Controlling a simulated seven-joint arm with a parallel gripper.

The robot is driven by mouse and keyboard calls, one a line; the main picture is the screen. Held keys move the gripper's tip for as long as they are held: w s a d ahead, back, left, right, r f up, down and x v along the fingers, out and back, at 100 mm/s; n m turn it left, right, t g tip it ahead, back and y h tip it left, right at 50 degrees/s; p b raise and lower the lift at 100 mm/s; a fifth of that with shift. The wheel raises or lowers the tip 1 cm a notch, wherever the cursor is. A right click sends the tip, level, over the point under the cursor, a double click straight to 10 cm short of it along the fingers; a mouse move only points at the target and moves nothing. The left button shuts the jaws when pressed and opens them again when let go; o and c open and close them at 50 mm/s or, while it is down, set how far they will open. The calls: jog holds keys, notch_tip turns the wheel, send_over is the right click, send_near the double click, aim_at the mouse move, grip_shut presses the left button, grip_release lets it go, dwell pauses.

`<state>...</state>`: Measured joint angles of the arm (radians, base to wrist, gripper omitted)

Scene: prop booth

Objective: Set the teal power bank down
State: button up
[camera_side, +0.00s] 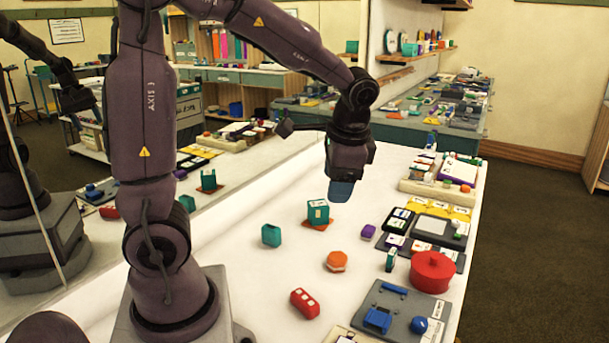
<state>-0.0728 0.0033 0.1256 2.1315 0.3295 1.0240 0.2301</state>
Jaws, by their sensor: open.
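A teal block with pale markings (318,211), which looks like the power bank, stands upright on a small orange mat (322,226) on the white table. My gripper (341,191) hangs above and slightly right of it, apart from it, with its blue end pointing down. The jaws are open, though their gap is hard to see from this side. Nothing shows held in them. A second teal object (271,235), with a dark opening on top, stands left of the mat.
An orange octagonal piece (337,261), a red block (305,303) and a purple block (368,232) lie nearby. A red pot (432,271) and a grey board (390,312) with blue parts are at right. A mirror on the left repeats the scene. The table between is clear.

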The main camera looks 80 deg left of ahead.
jog(key=s+d+r+n+t+h, duration=0.2)
jog(key=s+d+r+t+h, duration=0.1)
jog(key=s+d+r+t, duration=0.3)
jog(key=s+d, duration=0.2)
jog(key=d, duration=0.2)
jog(key=shift+s+d, duration=0.3)
jog(key=shift+s, duration=0.05)
